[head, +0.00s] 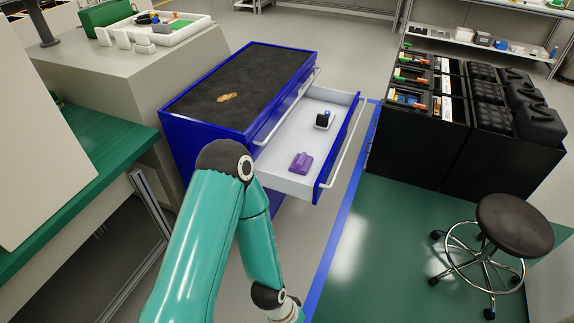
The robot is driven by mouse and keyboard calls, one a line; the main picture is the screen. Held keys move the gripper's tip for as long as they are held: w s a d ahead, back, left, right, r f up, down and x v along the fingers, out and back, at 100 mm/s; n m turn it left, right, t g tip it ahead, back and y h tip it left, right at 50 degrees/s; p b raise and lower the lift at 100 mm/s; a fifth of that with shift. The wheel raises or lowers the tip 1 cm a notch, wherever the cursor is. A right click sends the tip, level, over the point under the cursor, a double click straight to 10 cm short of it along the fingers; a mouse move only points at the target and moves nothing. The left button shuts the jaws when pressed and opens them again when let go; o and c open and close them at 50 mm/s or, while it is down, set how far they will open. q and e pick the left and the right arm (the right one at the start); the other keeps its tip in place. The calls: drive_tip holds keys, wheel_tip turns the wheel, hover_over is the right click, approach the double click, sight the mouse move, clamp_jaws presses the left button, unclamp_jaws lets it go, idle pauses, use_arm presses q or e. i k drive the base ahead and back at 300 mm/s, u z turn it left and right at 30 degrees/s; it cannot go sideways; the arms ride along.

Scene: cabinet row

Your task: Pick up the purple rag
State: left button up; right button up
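The purple rag (301,162) lies folded or bunched in the open white-lined drawer (285,178) of the blue cabinet (205,128), close to the drawer's near end. One of my teal arms rises from the bottom of the head view and bends down in front of the cabinet. Its wrist runs off the bottom edge, so its gripper is out of the picture. My other gripper is also out of view. Nothing is seen touching the rag.
A small black object (323,119) also lies in the drawer. A tan item (227,97) rests on the cabinet's dark top. Black bins (420,137) and a round stool (515,224) stand right. A green workbench (85,185) is left. The floor right of the drawer is clear.

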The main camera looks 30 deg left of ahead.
sight(303, 163)
drive_tip(key=u, duration=0.4)
drive_tip(key=i, duration=1)
drive_tip(key=u, duration=0.05)
